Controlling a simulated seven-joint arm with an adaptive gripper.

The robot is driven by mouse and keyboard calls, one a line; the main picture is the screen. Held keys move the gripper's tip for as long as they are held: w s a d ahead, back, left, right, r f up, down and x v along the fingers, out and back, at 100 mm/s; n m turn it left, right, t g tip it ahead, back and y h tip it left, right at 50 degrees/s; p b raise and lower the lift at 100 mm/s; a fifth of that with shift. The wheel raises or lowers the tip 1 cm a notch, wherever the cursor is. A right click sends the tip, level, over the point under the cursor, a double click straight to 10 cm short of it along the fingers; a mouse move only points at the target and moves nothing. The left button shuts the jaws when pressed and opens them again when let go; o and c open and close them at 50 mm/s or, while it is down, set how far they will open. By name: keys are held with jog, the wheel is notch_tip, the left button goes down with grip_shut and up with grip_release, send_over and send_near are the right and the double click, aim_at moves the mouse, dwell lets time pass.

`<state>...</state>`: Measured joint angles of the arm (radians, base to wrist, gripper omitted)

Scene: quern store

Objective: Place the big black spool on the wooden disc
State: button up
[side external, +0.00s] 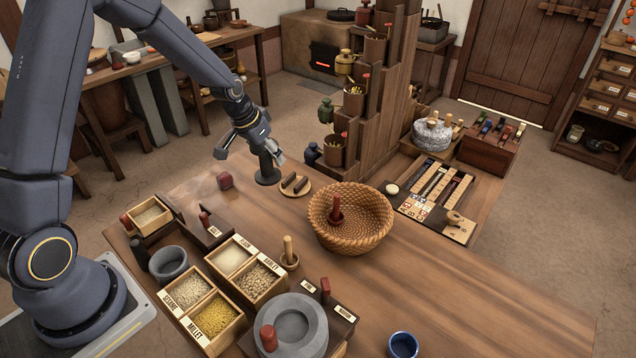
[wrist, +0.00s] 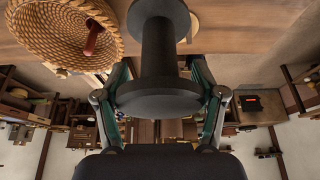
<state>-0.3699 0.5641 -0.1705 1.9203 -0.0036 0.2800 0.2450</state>
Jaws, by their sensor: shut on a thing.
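The big black spool (side external: 267,176) is upright near the back edge of the table. My gripper (side external: 265,150) is shut on its upper part. In the wrist view the spool (wrist: 158,50) fills the middle, with a finger on either side. Whether its base touches the table or hangs just above it, I cannot tell. In the wrist view the disc (wrist: 194,25) is mostly hidden behind the spool.
A woven basket (side external: 375,242) holding a red-brown spool (side external: 336,208) stands right of the disc. A stepped wooden tower (side external: 375,110) with pots rises behind. A dark red block (side external: 225,180) lies to the left. Grain boxes (side external: 232,285) fill the front left. The table's right front is mostly clear.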

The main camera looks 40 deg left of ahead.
jog(key=shift+w+a+f, duration=0.3)
jog(key=shift+w+f, duration=1.6)
jog(key=shift+f, duration=0.05)
jog(key=shift+w+a+f, duration=0.25)
jog(key=shift+w+f, duration=1.6)
jog(key=shift+f, duration=0.15)
jog(key=shift+w+a+f, duration=0.3)
jog(key=shift+w+f, duration=1.6)
jog(key=shift+f, duration=0.05)
jog(key=shift+f, duration=0.15)
jog(key=o, duration=1.2)
